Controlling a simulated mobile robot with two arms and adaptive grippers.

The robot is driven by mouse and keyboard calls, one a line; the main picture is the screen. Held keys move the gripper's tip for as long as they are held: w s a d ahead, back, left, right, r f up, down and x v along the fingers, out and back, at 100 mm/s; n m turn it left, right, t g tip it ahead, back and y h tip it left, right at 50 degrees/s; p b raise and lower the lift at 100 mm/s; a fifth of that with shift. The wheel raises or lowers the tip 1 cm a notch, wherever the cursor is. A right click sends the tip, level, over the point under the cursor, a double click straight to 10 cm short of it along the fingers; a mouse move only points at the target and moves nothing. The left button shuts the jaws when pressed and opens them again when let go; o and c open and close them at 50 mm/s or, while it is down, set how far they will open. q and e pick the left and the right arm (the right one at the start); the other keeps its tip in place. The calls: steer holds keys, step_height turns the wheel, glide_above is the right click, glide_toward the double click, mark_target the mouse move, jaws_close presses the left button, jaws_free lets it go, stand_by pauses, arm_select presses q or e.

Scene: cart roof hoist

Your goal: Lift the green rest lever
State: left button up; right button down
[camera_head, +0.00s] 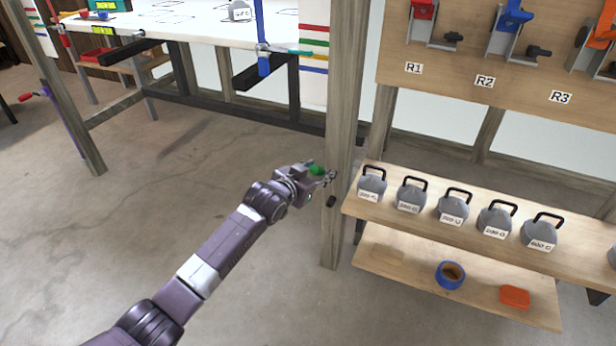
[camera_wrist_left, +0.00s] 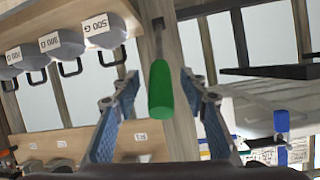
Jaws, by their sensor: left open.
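The green rest lever (camera_head: 316,170) is a green cylindrical handle on a thin dark rod at the wooden post (camera_head: 345,100). In the left wrist view the green handle (camera_wrist_left: 160,90) lies between the two fingers, with its rod running up to the post. My left gripper (camera_head: 325,178) is at the lever. In the left wrist view its fingers (camera_wrist_left: 155,92) are spread on both sides of the handle, with a visible gap on each side. My right gripper does not show in either view.
A shelf (camera_head: 480,247) with several grey weights stands right of the post. A lower shelf holds a blue ring (camera_head: 450,275) and an orange block (camera_head: 515,297). A panel (camera_head: 500,90) with levers hangs above. A white table (camera_head: 190,30) stands behind. The floor at left is clear.

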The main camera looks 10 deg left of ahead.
arm_select(q)
steer(key=v, duration=1.1)
steer(key=shift+s+r, duration=0.15)
